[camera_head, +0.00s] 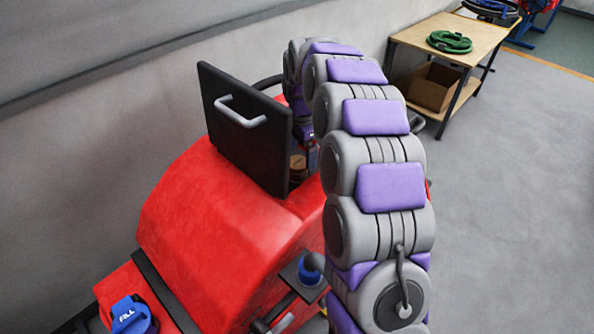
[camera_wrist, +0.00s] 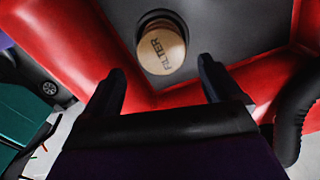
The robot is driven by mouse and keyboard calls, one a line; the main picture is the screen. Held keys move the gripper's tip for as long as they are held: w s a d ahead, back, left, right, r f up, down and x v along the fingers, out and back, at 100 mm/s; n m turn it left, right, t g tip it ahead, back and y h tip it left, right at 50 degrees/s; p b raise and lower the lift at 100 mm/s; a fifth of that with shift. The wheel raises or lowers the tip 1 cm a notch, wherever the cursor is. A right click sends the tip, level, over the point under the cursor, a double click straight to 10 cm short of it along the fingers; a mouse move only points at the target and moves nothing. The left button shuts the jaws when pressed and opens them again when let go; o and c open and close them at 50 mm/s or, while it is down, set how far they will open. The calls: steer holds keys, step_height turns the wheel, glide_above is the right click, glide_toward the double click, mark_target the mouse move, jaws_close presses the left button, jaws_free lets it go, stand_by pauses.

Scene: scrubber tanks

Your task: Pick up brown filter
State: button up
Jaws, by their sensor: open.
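The brown filter (camera_wrist: 161,49) is a round tan disc marked "FILTER". In the wrist view it sits in the dark recess inside the red tank, just beyond my fingertips. My gripper (camera_wrist: 160,82) is open and empty, with one dark finger on each side below the filter. In the head view a small brown part of the filter (camera_head: 298,162) shows behind the raised black lid. My arm and the lid hide most of it and most of my gripper there.
The black lid (camera_head: 244,122) with a grey handle stands open on the red scrubber tank (camera_head: 215,215). A black hose (camera_wrist: 296,115) lies at the right in the wrist view. A wooden table (camera_head: 470,38) with a green coil stands at the back right. The grey floor on the right is clear.

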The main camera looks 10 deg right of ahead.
steer(key=f, duration=0.3)
steer(key=f+b, duration=0.1)
steer(key=f, duration=0.1)
steer(key=shift+w+a, duration=0.2)
steer(key=shift+a, duration=0.1)
steer(key=c, duration=1.2)
steer(key=shift+c, duration=0.2)
step_height(320, 180, up, 28)
steer(key=p, duration=0.8)
steer(key=shift+p, duration=0.3)
steer(key=shift+r+p, duration=1.1)
steer(key=shift+p, duration=0.05)
step_height(320, 180, up, 5)
steer(key=p, duration=0.5)
glide_above(299, 161)
steer(key=shift+f, duration=0.1)
stand_by(0.6)
